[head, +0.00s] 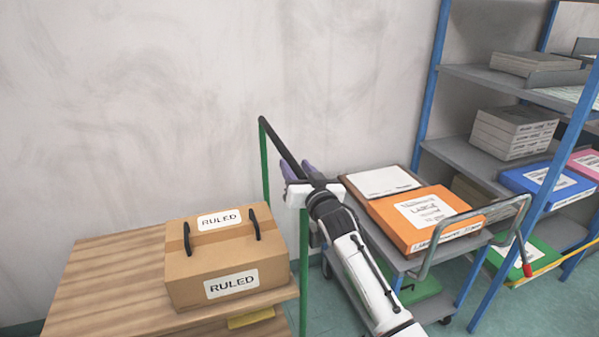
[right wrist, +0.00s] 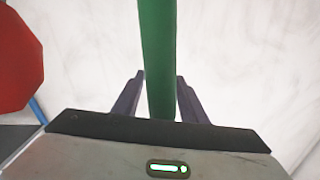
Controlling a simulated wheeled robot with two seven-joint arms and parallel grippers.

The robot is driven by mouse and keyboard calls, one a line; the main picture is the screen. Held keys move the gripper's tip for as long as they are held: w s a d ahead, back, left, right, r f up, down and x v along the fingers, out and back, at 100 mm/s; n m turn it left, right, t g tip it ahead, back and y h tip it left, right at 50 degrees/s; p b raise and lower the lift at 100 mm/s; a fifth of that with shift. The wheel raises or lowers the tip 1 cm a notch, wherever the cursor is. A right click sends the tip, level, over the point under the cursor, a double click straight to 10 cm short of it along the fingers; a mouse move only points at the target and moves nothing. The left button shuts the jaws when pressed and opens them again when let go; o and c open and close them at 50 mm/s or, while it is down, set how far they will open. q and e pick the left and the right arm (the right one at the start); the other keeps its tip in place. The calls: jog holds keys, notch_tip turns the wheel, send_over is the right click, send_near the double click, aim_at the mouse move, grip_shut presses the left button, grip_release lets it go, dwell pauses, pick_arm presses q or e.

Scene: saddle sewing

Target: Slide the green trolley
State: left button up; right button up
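The green trolley has a wooden top (head: 105,270) and stands at the lower left of the head view. Its push handle has green posts (head: 265,165) and a black bar (head: 280,143) on the right side. My right gripper (head: 298,170) is at the handle, its purple fingers on either side of it. My left gripper is not in view.
A cardboard box (head: 225,262) marked RULED sits on the trolley top. A grey cart (head: 455,248) carrying an orange box (head: 418,217) stands close to my right arm. Blue-framed shelves (head: 440,75) are at the right. A bare wall is behind the trolley.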

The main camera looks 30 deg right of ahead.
jog(key=v, duration=1)
jog(key=shift+s, duration=0.1)
jog(key=s+a+f+n+g+y, duration=0.1)
jog(key=s+a+f+n+g, duration=0.1)
jog(key=s+a+f+g, duration=0.4)
jog(key=s+a+f+n+g+y, duration=0.1)
jog(key=s+a+f+y, duration=0.1)
jog(key=s+f, duration=0.65)
jog(key=s+a+f+n+g+y, duration=0.1)
jog(key=s+a+f+n+g, duration=0.2)
jog(key=s, duration=0.7)
jog(key=s+a+f+n+g, duration=0.1)
jog(key=s+a+f+g, duration=0.3)
jog(key=s, duration=0.6)
jog(key=w+a+f+t+y, duration=0.1)
jog(key=w+a+f+t, duration=0.1)
jog(key=f, duration=0.4)
jog(key=w+a+f+t+y, duration=0.1)
jog(key=w+a+f+t, duration=0.1)
jog(key=f, duration=0.4)
jog(key=shift+a+t, duration=0.5)
jog(key=shift+a, duration=0.1)
